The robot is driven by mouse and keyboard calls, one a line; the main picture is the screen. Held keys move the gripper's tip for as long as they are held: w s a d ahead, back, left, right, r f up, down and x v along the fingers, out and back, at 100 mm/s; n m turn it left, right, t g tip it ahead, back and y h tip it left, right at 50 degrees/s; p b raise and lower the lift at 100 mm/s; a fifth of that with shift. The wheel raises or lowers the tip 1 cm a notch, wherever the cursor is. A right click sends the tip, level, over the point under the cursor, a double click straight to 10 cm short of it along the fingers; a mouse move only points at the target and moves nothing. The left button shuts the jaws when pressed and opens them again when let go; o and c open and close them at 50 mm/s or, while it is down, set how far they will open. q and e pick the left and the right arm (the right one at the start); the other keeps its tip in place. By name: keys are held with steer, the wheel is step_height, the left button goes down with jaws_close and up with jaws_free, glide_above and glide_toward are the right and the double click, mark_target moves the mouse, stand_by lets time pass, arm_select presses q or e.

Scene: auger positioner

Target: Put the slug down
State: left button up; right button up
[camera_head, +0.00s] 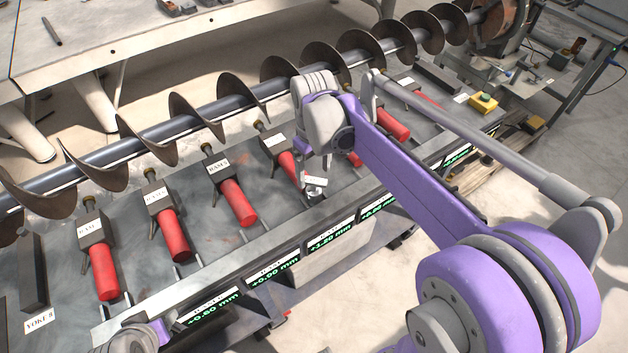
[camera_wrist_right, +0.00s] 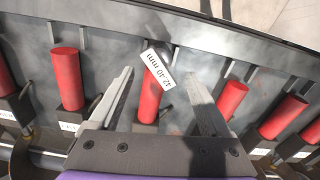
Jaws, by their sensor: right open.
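The slug (camera_head: 315,192) is a small grey metal piece with a white tag, near the front of the bench beside a red ram. In the right wrist view its tag (camera_wrist_right: 158,70) reads 12.40 mm and lies across the end of a red cylinder. The slug's body is mostly hidden there, and I cannot tell exactly what it rests on. My right gripper (camera_head: 318,160) is above and behind the slug. In the wrist view its two fingers (camera_wrist_right: 160,75) are spread wide, with clear gaps on both sides of the tag. Only part of my left wrist shows at the bottom left; its jaws are out of frame.
Several red rams (camera_head: 236,203) with labelled blocks line the grey bench (camera_head: 205,262). A long auger (camera_head: 190,125) runs behind them. Green readouts (camera_head: 275,282) line the front edge. A yellow button box (camera_head: 483,103) sits at the right end. A pale table (camera_head: 140,35) stands behind.

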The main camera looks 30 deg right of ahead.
step_height(320, 180, up, 5)
steer(key=shift+r, duration=0.15)
steer(key=shift+s+a+r, duration=0.1)
steer(key=shift+s, duration=0.05)
steer(key=s+a+f+m+t, duration=0.1)
steer(key=s+a+f+t, duration=0.2)
steer(key=s+f, duration=0.2)
steer(key=s+a+f+m+t, duration=0.1)
steer(key=s+a+f+t, duration=0.1)
steer(key=s+f, duration=0.3)
steer(key=s+a, duration=0.1)
steer(key=s, duration=0.2)
steer(key=shift+s+a+f+t, duration=0.25)
steer(key=shift+a+f+t, duration=0.05)
steer(key=shift+f+t, duration=0.1)
